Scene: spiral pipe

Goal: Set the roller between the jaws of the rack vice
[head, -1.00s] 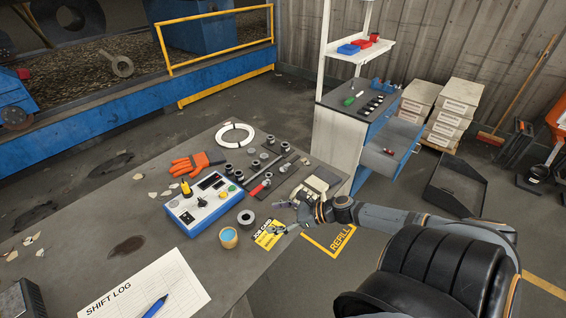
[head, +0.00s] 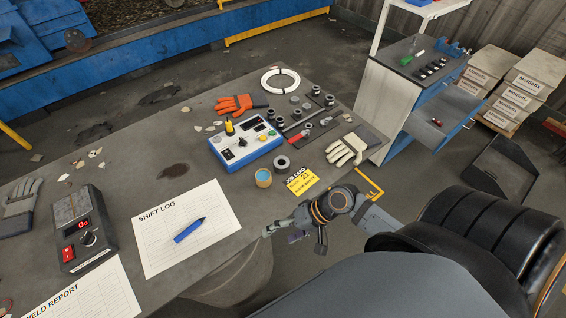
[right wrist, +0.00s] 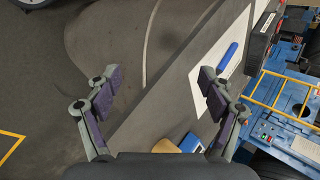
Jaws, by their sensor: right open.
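Several dark cylindrical fittings (head: 315,91) and rings stand in a group on the grey table (head: 130,205) in the head view. I cannot tell which of them is the roller. My right gripper (head: 281,233) is at the table's front edge, right of the shift log sheet and well short of the fittings. In the right wrist view its two fingers (right wrist: 160,78) are wide apart with nothing between them. My left gripper is not in view.
A blue-and-white control box (head: 245,146), a blue-topped pot (head: 263,178), a pale glove (head: 346,150) and an orange glove (head: 236,104) lie around the fittings. A white ring (head: 268,86) lies behind. The shift log (head: 160,248) with a blue pen is nearer.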

